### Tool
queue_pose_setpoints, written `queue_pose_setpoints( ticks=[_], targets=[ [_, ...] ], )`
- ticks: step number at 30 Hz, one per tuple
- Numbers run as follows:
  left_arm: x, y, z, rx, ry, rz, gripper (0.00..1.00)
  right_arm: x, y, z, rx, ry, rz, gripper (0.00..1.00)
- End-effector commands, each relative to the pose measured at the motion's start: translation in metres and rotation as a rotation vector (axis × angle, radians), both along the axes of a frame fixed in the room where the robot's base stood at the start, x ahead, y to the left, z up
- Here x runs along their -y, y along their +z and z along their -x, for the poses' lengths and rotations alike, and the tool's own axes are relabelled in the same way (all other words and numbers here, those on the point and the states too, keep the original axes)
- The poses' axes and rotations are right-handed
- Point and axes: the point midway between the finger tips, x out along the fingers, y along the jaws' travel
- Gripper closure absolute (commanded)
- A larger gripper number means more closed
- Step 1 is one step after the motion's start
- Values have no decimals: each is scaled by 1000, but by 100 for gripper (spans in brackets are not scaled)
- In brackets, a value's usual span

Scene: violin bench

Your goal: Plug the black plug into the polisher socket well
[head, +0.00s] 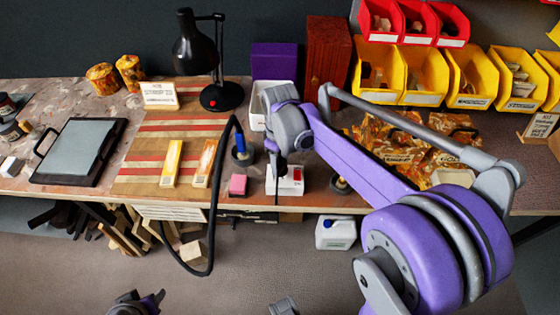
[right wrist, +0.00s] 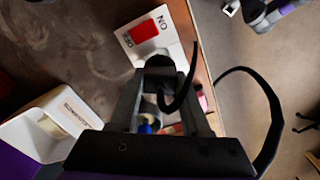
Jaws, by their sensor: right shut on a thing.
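My right gripper (head: 281,168) is above the bench's front part, shut on the black plug (right wrist: 160,68), which sits between its fingers in the right wrist view. A black cord (right wrist: 182,90) curves away from the plug. The white unit with a red ON/OFF switch (right wrist: 146,31) lies just beyond the plug, and it shows below the gripper in the head view (head: 288,187). The plug overlaps the unit's near edge; I cannot tell whether they touch. The socket well is hidden. My left gripper (head: 138,303) is low at the bottom edge, away from the bench; its jaws are unclear.
A thick black cable (head: 213,190) loops over the bench's front edge. A pink block (head: 238,185) and blue-topped bottle (head: 242,148) stand left of the unit. A black lamp (head: 222,97), white bin (head: 257,105) and red-brown box (head: 327,62) are behind. A white canister (head: 335,233) is below.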

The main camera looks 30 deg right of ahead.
Motion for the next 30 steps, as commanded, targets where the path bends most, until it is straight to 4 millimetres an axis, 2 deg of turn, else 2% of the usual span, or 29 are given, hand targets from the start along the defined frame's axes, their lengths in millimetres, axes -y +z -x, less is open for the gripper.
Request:
queue_pose_setpoints(
  ticks=[30],
  targets=[
    [0,-17,2,-5,0,0,50,0,-24,0,0,0,0,100]
  ],
)
